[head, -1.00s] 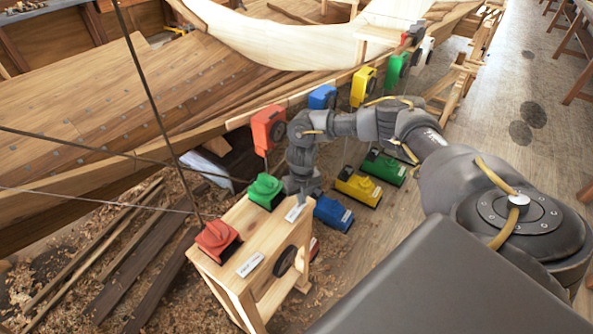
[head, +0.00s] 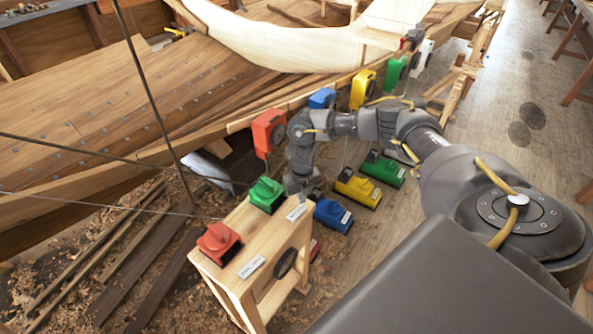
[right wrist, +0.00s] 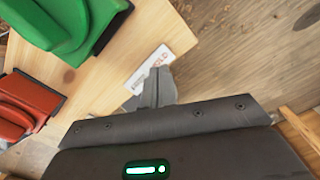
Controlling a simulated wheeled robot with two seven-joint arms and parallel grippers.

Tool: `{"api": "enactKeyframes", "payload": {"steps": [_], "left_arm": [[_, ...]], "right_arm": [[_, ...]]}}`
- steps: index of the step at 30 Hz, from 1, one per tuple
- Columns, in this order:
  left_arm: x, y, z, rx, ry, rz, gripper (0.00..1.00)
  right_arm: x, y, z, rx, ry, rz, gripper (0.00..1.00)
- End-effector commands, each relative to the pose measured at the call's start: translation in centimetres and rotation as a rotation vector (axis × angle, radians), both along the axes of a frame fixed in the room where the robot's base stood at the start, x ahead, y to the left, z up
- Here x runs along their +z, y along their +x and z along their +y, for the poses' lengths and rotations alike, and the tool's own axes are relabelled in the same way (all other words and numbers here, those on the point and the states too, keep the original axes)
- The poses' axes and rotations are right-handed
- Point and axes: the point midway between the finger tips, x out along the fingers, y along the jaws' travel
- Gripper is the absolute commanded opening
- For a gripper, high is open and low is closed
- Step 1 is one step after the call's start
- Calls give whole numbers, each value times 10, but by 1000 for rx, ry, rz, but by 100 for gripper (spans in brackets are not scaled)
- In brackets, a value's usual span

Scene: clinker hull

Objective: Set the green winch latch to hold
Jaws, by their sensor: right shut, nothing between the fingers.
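A green latch block (head: 267,194) sits on the top of a wooden stand (head: 225,275), with a red one (head: 218,243) at the near left end. In the right wrist view the green block (right wrist: 75,25) is at upper left and the red one (right wrist: 22,105) is below it. My right gripper (head: 300,197) is shut and empty over the stand's far right end, beside a white label (right wrist: 148,68). Its closed fingertips (right wrist: 157,85) are apart from the green block, to its right. The label's writing is too small to read. My left gripper is out of view.
Blue (head: 332,214), yellow (head: 357,187) and green (head: 384,168) blocks stand on the floor right of the stand. Coloured blocks, including a red one (head: 268,130), hang along the hull edge (head: 215,128). Lines cross at left. Planks and shavings lie on the floor.

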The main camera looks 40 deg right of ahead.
Motion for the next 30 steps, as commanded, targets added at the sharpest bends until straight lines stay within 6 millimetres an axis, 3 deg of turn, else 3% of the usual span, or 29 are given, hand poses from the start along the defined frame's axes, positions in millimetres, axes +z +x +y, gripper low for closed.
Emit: {"api": "enactKeyframes", "payload": {"steps": [13, 30], "left_arm": [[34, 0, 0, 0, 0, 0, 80], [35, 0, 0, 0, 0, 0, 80]], "right_arm": [[41, 0, 0, 0, -1, 0, 0], [42, 0, 0, 0, 0, 0, 0]]}}
